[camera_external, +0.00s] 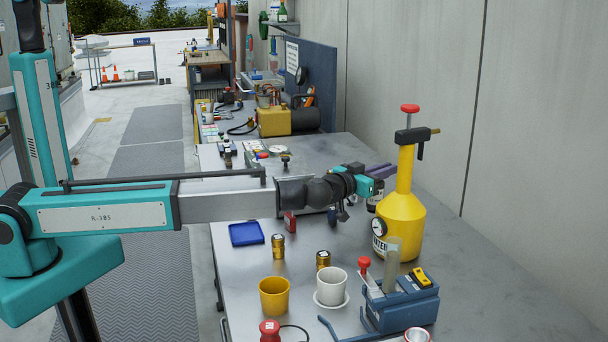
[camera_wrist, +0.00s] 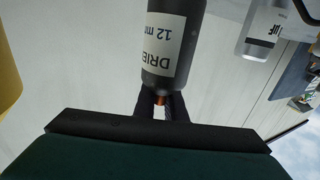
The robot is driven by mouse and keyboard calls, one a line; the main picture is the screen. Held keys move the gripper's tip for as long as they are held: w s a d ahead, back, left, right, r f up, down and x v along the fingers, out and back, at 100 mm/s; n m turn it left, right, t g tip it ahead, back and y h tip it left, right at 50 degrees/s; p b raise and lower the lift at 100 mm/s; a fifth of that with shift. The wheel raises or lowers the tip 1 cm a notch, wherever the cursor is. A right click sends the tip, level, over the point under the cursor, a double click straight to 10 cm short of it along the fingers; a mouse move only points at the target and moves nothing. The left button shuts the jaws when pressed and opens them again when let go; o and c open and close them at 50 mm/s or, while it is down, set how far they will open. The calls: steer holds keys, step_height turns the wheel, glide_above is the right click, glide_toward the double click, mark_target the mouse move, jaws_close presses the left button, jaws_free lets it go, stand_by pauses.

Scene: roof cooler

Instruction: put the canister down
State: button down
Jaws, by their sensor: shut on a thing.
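A dark grey canister (camera_wrist: 172,50) with a white label reading "DRIE… 12 m…" fills the upper middle of the wrist view. It appears upside down there. My gripper (camera_wrist: 162,105) is shut on its narrow end, and a bit of orange shows between the fingers. In the external view my gripper (camera_external: 380,171) is over the right part of the workbench, just left of the yellow sprayer's neck. A dark canister (camera_external: 376,199) shows partly below it. Whether its base touches the bench is hidden.
The yellow pressure sprayer (camera_external: 402,222) stands very close on the right. A second labelled grey canister (camera_wrist: 264,28) shows in the wrist view. The right bench surface is clear.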

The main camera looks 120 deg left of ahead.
steer(key=shift+f, duration=1.05)
steer(key=shift+f, duration=0.2)
steer(key=c, duration=1.8)
jaws_free()
steer(key=shift+r, duration=0.2)
steer(key=b+v, duration=0.3)
steer(key=v, duration=0.9)
